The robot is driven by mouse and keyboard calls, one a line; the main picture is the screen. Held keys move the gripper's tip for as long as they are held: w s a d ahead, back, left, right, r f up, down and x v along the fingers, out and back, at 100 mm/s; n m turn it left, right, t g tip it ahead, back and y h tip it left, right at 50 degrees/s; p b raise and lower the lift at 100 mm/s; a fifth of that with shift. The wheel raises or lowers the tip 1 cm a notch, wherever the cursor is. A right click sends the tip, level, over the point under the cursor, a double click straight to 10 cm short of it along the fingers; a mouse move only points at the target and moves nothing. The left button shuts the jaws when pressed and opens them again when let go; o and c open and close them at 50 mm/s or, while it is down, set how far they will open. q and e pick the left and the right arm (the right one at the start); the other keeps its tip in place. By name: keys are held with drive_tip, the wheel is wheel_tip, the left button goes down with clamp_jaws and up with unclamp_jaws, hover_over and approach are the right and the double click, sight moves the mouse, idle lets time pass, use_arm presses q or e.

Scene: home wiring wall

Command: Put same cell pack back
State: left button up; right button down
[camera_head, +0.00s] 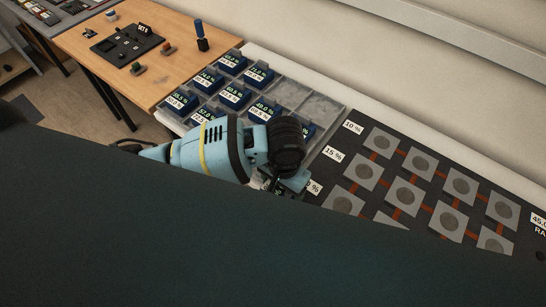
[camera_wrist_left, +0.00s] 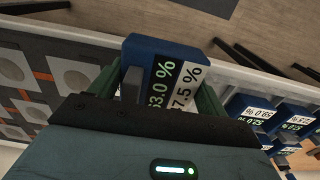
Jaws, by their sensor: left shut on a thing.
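My left gripper (camera_head: 283,184) is low over the near end of the grey compartment tray (camera_head: 318,105), beside the dark board. In the left wrist view the gripper (camera_wrist_left: 157,80) is shut on a blue cell pack (camera_wrist_left: 145,48). The pack's labels read 63.0 % in green and what looks like 47.5 % in black. The wrist hides most of this pack in the head view. Several other blue cell packs (camera_head: 235,96) sit in the tray's compartments; some also show at the right of the left wrist view (camera_wrist_left: 258,112). My right gripper is not in view.
The dark board (camera_head: 386,179) with grey round-marked plates, orange links and percent labels lies right of the tray. Some tray compartments at the back right look empty. A wooden table (camera_head: 185,65) with small devices stands behind left. A wall runs along the back.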

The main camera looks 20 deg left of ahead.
use_arm(q)
drive_tip(key=w+a, duration=0.1)
drive_tip(key=w, duration=0.2)
drive_tip(key=w+a, duration=0.2)
drive_tip(key=w, duration=0.1)
drive_tip(key=w+a+f+b, duration=0.1)
drive_tip(key=w+a, duration=0.1)
drive_tip(key=w, duration=0.2)
drive_tip(key=shift+a, duration=0.1)
drive_tip(key=shift+w+a+f, duration=0.1)
drive_tip(key=shift+w+f, duration=0.1)
drive_tip(key=shift+f, duration=0.75)
drive_tip(key=shift+w+a+f, duration=0.1)
drive_tip(key=shift+w+f, duration=0.05)
drive_tip(key=shift+f, duration=0.75)
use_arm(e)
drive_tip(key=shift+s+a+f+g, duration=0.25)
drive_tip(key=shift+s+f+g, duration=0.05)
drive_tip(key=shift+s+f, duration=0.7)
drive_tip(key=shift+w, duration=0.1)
use_arm(q)
drive_tip(key=o, duration=0.8)
drive_tip(key=shift+f, duration=0.15)
drive_tip(key=shift+c, duration=0.2)
drive_tip(key=shift+o, duration=0.9)
